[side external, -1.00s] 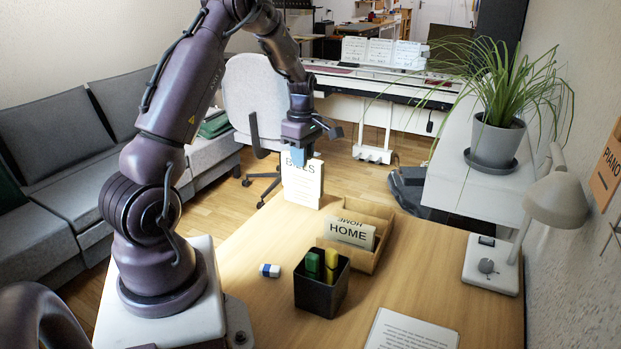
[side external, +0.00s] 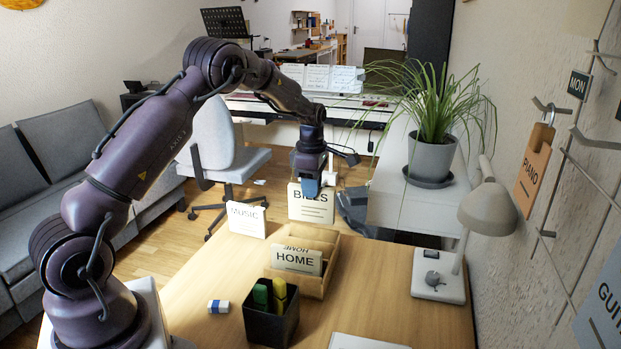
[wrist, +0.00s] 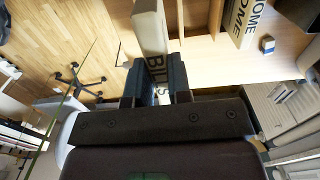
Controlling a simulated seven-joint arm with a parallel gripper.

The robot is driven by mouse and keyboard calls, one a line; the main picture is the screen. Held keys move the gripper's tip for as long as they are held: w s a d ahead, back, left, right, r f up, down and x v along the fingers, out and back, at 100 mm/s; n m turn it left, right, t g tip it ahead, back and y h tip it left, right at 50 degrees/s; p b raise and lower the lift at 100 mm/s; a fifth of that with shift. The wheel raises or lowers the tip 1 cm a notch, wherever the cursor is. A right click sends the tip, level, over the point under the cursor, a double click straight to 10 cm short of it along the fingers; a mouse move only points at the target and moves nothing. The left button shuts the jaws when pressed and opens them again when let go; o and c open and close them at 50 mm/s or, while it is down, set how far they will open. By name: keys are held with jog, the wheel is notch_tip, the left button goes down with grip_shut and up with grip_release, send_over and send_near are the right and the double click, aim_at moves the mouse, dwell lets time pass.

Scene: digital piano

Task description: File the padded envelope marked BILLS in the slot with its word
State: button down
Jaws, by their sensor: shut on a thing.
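The white padded envelope marked BILLS (side external: 311,208) hangs upright from my gripper (side external: 310,188), its word facing the camera. It appears raised behind and above the wooden sorter (side external: 331,246); the exact height is hard to tell. In the wrist view my gripper (wrist: 153,88) is shut on the envelope (wrist: 150,32) from above. A white piece marked HOME (side external: 297,262) stands at the sorter's near side, with a second, upside-down HOME above it. No slot word BILLS is readable. A white envelope marked MUSIC (side external: 246,220) stands left of the sorter.
A black pen cup (side external: 271,318) with green and yellow markers stands in front of the sorter. A blue-and-white eraser (side external: 218,306) lies to its left. A lamp (side external: 440,282) stands at the right edge. The desk left of the sorter is mostly clear.

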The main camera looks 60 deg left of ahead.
aim_at(311, 221)
jog(key=shift+f, duration=3.9)
jog(key=c, duration=1)
grip_release()
jog(key=shift+r, duration=2.5)
notch_tip(311, 221, up, 13)
